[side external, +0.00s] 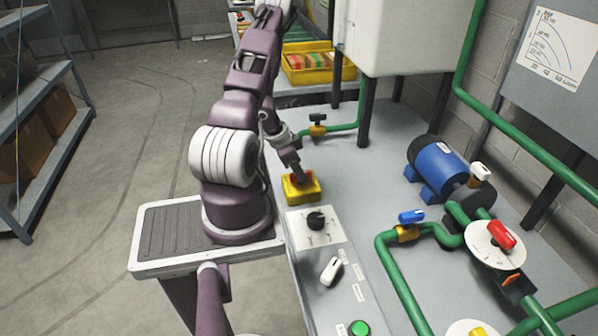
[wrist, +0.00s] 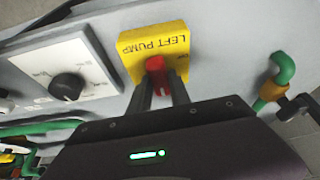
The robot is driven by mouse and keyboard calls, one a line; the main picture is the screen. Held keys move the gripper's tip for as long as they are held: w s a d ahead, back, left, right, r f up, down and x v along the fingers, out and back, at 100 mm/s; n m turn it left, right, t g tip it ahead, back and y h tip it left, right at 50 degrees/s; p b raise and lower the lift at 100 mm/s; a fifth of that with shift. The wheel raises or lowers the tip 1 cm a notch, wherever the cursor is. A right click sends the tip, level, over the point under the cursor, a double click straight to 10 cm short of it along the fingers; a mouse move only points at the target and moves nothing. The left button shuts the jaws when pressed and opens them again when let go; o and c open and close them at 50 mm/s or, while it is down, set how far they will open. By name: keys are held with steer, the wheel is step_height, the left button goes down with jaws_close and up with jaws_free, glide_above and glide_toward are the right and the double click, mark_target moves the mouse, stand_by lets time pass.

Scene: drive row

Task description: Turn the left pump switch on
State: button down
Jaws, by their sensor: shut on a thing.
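The left pump switch is a yellow box (side external: 302,190) with a red handle on the grey bench, close to the arm's base. In the wrist view its yellow plate (wrist: 140,42) reads "LEFT PUMP" upside down. The red handle (wrist: 155,64) sits between my two dark fingers. My gripper (wrist: 160,80) is shut on this red handle. In the side view my gripper (side external: 299,176) reaches down onto the switch and hides part of the handle. The on and off marks are too small to read.
A panel with a black knob (side external: 316,220) lies beside the switch. A white switch (side external: 331,270) and a green button (side external: 359,328) stand nearer the front. Green pipes and a blue motor (side external: 437,165) are to the right. A pipe valve (side external: 317,128) stands behind the switch.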

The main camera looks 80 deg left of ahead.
steer(key=shift+m, duration=0.4)
steer(key=c, duration=1.2)
jaws_free()
steer(key=v, duration=0.7)
steer(key=shift+r, duration=0.1)
